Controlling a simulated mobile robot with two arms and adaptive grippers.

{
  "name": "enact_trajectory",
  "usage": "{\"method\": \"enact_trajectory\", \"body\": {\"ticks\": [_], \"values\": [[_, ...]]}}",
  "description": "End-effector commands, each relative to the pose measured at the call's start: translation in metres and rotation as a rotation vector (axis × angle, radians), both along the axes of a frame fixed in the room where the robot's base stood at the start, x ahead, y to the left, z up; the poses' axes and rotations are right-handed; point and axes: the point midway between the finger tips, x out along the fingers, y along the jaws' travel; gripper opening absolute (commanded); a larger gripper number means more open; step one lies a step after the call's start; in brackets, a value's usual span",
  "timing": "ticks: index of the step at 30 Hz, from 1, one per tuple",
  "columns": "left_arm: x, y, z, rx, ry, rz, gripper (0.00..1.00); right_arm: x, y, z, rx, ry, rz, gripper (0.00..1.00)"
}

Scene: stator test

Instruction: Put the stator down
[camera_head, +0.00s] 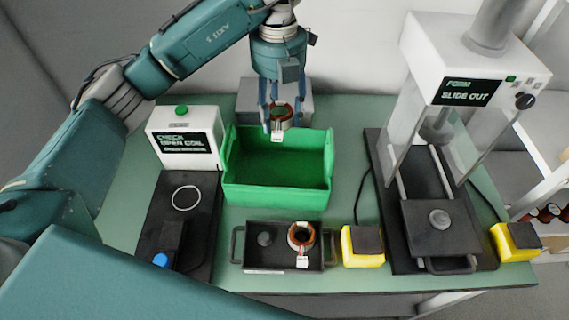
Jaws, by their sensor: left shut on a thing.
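My left gripper (283,98) points down over the back part of the green bin. It is shut on a stator (281,113), a brown-orange ring with a white tag hanging below it. The held stator appears above the back rim of the green bin (277,194); I cannot tell its exact height. The bin looks empty inside. A second stator (301,236), a copper-coloured ring with a white tag, sits on the right side of a black tray (284,258) in front of the bin. My right gripper does not show.
A tester with a "CHECK OPEN COIL" screen (184,142) stands left. A press with a "SLIDE OUT" screen (468,92) stands right, its slide (437,228) out in front. Yellow boxes (362,254) (514,242) flank the press base. Several stators (547,213) sit on a right shelf.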

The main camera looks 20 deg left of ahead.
Motion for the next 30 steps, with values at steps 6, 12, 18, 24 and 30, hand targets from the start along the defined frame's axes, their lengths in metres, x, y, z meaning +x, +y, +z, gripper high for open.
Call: {"method": "enact_trajectory", "body": {"ticks": [6, 12, 18, 24, 30], "values": [[-0.003, -0.001, -0.061, -0.003, 0.008, -0.002, 0.09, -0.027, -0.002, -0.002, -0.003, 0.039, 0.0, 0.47], [-0.002, 0.0, -0.108, 0.0, 0.006, 0.001, 0.09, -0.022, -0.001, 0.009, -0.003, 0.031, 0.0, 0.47], [-0.001, 0.0, -0.134, -0.001, 0.002, 0.0, 0.09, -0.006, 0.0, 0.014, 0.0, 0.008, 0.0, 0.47], [-0.001, 0.0, -0.149, 0.0, 0.003, -0.001, 0.09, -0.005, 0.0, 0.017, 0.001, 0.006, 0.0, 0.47], [-0.001, 0.0, -0.177, 0.0, 0.002, -0.001, 0.09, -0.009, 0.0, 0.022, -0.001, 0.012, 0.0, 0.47]]}}
